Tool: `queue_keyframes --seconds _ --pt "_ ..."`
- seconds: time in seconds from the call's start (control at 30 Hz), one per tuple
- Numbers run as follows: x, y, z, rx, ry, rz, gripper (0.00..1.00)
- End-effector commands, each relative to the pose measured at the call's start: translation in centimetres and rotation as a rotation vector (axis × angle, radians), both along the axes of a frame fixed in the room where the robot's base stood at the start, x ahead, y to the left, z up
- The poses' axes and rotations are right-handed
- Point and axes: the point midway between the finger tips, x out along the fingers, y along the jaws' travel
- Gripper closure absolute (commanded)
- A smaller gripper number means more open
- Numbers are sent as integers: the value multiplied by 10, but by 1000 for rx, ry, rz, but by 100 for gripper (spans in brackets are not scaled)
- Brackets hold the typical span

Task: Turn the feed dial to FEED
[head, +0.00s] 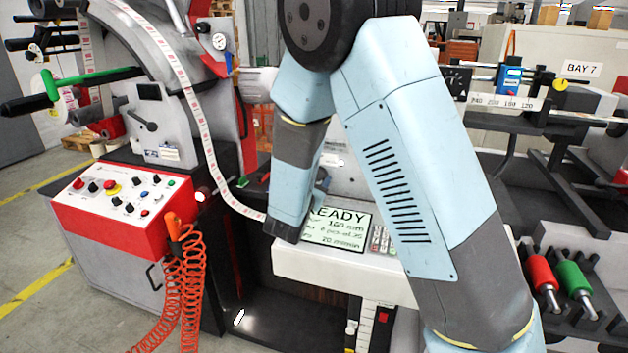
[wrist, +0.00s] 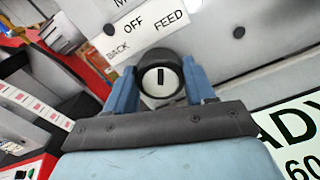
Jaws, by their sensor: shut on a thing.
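The feed dial (wrist: 160,79) is a round knob with a dark rim and a pale face, in the middle of the wrist view. A short black mark on its face stands about upright in the picture, roughly between OFF and FEED, nearer FEED. The white label plate (wrist: 148,34) above it reads BACK, OFF and FEED from left to right and is tilted. My gripper (wrist: 160,75) is shut on the dial, with one blue finger on each side.
A lit screen reading READY (head: 338,228) with a keypad (head: 381,240) is close to my gripper. A white label strip (head: 207,140) runs down to the left of my arm. A red button box (head: 128,205) with an orange coiled cable (head: 185,285) stands at the left.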

Motion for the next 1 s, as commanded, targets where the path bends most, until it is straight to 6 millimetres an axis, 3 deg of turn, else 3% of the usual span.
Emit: queue_keyframes --seconds 0.4,0.9,0.93,1.0 --pt "0 1 0 161 -58 4 76" --pt "0 0 0 177 -63 3 76" --pt "0 0 0 177 -63 3 43" --pt "0 0 0 177 -63 2 36"
